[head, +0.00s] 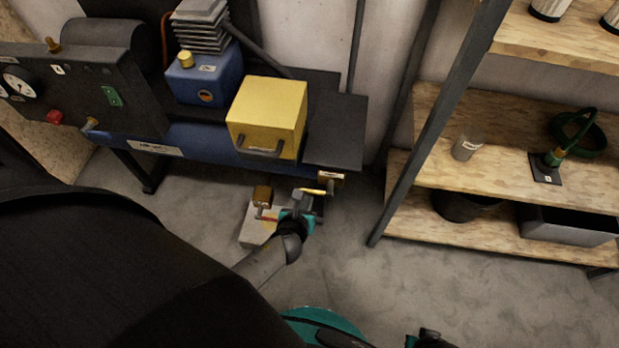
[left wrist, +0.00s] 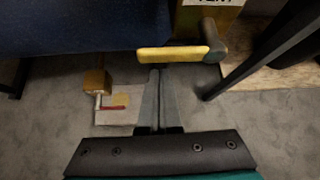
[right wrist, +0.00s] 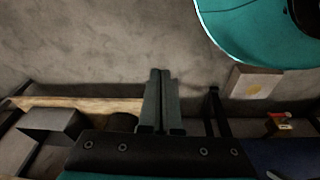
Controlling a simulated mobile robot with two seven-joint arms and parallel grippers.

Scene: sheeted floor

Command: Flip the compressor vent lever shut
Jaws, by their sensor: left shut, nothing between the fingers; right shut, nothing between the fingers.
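The vent lever (head: 313,192) has a yellow handle, on a brass block (head: 330,180) under the right end of the compressor bench. In the left wrist view the yellow handle (left wrist: 170,57) lies nearly level, reaching left from a dark pivot (left wrist: 213,40) below a label reading VENT. My left gripper (head: 302,193) is shut and empty. Its fingertips (left wrist: 160,72) are just below the handle in that view; I cannot tell whether they touch it. My right gripper (right wrist: 161,72) is shut and empty over bare floor, far from the lever.
A second brass block (head: 262,195) with a red handle (left wrist: 112,107) stands left of the vent lever, by a pale plate (left wrist: 130,103) on the floor. A wooden shelf rack (head: 430,175) stands right. Floor in front is clear.

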